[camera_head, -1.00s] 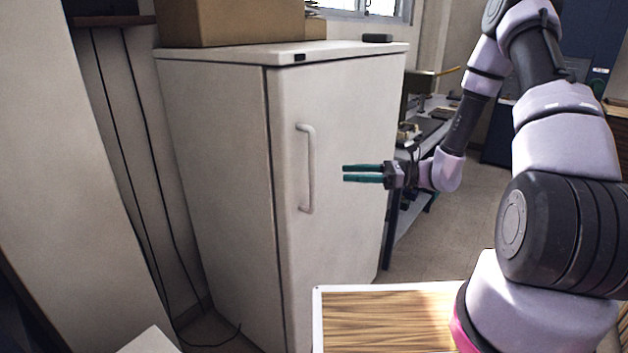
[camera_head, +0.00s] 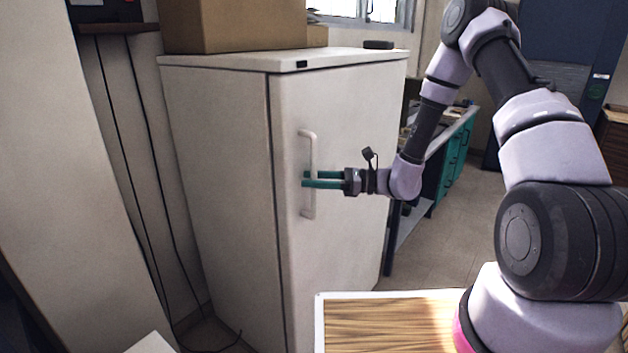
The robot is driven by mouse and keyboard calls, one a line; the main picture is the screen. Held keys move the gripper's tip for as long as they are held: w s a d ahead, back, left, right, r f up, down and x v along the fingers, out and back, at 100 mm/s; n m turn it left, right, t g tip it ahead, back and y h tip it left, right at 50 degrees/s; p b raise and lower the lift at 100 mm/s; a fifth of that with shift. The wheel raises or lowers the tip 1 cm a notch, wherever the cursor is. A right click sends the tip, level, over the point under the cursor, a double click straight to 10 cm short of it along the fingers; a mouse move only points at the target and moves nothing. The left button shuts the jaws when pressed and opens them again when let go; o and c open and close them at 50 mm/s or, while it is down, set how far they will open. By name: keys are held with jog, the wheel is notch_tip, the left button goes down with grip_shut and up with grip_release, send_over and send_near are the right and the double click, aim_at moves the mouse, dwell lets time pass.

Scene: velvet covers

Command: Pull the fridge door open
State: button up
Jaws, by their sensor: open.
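The white fridge (camera_head: 215,150) stands left of centre, and its door (camera_head: 345,110) looks closed. A white vertical bar handle (camera_head: 309,150) is on the left part of the door. My gripper (camera_head: 306,179) points left at the handle, with its teal fingers level with the handle's middle. The fingers are apart, and their tips reach the handle, one in front of the bar and one partly behind it. Whether they touch the bar is hard to tell.
Cardboard boxes (camera_head: 240,25) and a small dark item (camera_head: 378,44) sit on the fridge top. A wood-patterned surface with a white edge (camera_head: 318,325) is in front, below the handle. A bench with teal drawers (camera_head: 452,160) stands right of the fridge, with open floor (camera_head: 455,220) before it.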

grip_shut()
dwell(1.4)
